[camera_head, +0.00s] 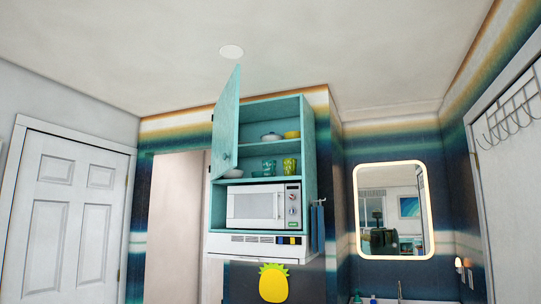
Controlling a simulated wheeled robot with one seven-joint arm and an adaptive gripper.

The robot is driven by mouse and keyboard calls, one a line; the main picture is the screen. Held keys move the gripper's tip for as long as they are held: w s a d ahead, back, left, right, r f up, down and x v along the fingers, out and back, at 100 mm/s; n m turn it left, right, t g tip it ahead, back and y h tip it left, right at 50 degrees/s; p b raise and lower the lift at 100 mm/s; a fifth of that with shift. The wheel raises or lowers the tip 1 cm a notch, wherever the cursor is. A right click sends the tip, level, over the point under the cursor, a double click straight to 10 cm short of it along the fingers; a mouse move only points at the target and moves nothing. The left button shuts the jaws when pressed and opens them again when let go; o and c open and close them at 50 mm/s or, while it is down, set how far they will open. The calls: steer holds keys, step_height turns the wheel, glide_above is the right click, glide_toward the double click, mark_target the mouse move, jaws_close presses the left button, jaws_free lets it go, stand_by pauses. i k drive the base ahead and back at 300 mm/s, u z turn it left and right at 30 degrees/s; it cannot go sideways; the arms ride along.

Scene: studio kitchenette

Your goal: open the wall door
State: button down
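A teal wall cabinet (309,150) hangs in the middle of the head view. Its door (226,125) is hinged at the left and stands swung wide open toward me, with a small round knob near its lower edge. The shelves inside show: a white dish (271,136) and a yellow bowl (292,134) on the upper one, a white bowl (233,173) and green cups (290,166) on the lower one. A white microwave (255,205) sits in the bottom bay. My gripper is not in the picture.
A white range hood (262,244) is under the cabinet, with a yellow pineapple decoration (273,283) below. A blue towel (317,228) hangs at its right. A lit mirror (391,210) is farther right. White doors (70,220) stand at the left and right edges.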

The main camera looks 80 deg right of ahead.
mark_target(224, 145)
steer(key=k, duration=0.75)
steer(key=z, duration=1.85)
